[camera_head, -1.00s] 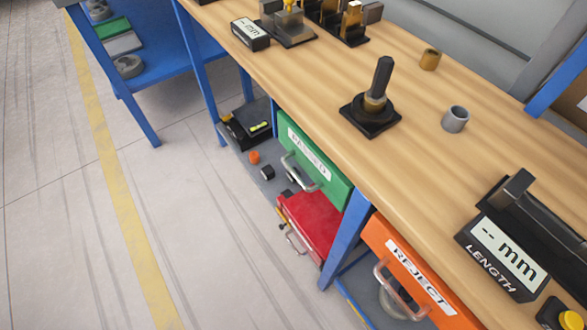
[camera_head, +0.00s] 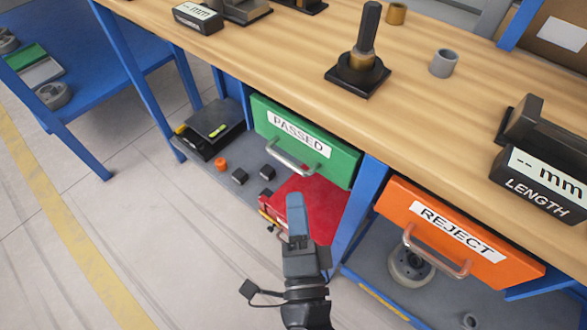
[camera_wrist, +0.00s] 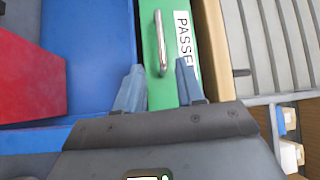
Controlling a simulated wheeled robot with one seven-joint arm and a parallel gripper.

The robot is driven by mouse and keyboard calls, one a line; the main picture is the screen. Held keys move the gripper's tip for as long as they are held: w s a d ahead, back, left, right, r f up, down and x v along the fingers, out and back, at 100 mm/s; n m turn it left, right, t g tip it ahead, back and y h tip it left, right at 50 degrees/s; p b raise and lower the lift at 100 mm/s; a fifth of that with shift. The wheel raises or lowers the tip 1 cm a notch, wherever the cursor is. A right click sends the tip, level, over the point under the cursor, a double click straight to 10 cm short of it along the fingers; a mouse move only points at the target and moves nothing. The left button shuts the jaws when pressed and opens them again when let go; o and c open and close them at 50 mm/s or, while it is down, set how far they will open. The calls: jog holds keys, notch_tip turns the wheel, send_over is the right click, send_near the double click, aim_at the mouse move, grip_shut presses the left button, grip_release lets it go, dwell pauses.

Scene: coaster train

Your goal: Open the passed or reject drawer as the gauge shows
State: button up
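The green PASSED drawer (camera_head: 340,165) is shut under the bench, with a metal handle (camera_head: 292,162). The orange REJECT drawer (camera_head: 395,205) is shut to its right, with its own handle (camera_head: 436,258). The LENGTH gauge (camera_head: 540,182) on the bench shows "-- mm", with no number. My gripper (camera_head: 296,205) is empty, in front of and below the green handle. In the wrist view its fingers (camera_wrist: 159,84) are spread open, and the green drawer (camera_wrist: 158,90) and its handle (camera_wrist: 160,42) lie ahead, apart from the fingertips.
A second gauge (camera_head: 198,17) also shows "-- mm". A dark post on a base (camera_head: 358,78) and a grey ring (camera_head: 444,63) stand on the bench. A red case (camera_head: 320,208) lies on the lower shelf. A blue leg (camera_head: 358,215) separates the drawers. Floor at left is clear.

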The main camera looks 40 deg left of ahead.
jog(key=s+a+x, duration=0.1)
jog(key=x, duration=0.7)
jog(key=shift+w+a, duration=0.3)
jog(key=shift+a, duration=0.05)
jog(key=shift+r, duration=0.1)
jog(key=shift+c, duration=0.3)
grip_shut()
